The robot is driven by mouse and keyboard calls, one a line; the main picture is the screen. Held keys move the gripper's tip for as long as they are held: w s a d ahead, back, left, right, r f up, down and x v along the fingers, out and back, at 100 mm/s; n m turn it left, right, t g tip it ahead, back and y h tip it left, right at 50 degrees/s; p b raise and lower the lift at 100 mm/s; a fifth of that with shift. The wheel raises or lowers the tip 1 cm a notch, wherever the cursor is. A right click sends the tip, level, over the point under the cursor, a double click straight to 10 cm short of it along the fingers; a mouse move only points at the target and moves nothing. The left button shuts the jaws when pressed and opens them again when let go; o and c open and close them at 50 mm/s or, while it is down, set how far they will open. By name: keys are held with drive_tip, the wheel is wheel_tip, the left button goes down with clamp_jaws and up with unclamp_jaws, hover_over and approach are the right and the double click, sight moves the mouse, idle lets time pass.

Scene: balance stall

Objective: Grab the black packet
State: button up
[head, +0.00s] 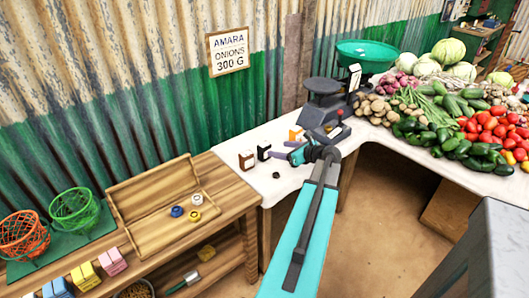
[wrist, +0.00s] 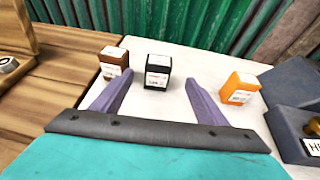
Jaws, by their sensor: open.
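The black packet (wrist: 157,74) stands upright on the white table, with a white label on its front. In the head view the black packet (head: 264,152) stands between the brown packet and my gripper. My gripper (head: 281,150) is open and empty. In the wrist view my gripper (wrist: 158,86) has its two purple fingers spread, pointing toward the packet. The black packet lies ahead in the gap between the fingers, nearer the left finger.
A brown packet (wrist: 114,62) stands to the left and an orange packet (wrist: 239,88) to the right. The dark scale (head: 325,105) with a green pan is beyond on the right. A small black disc (head: 276,175) lies near the table's front. A wooden tray (head: 140,200) is on the left.

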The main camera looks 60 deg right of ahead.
sight(268, 147)
drive_tip(key=shift+p+x, duration=0.3)
drive_tip(key=shift+x, duration=2.55)
drive_tip(key=shift+w+f, duration=0.1)
drive_tip(key=shift+f, duration=0.05)
drive_tip(key=shift+p+x, duration=0.65)
drive_tip(key=shift+x, duration=1.85)
drive_tip(key=shift+a, duration=0.1)
drive_tip(key=c, duration=1.2)
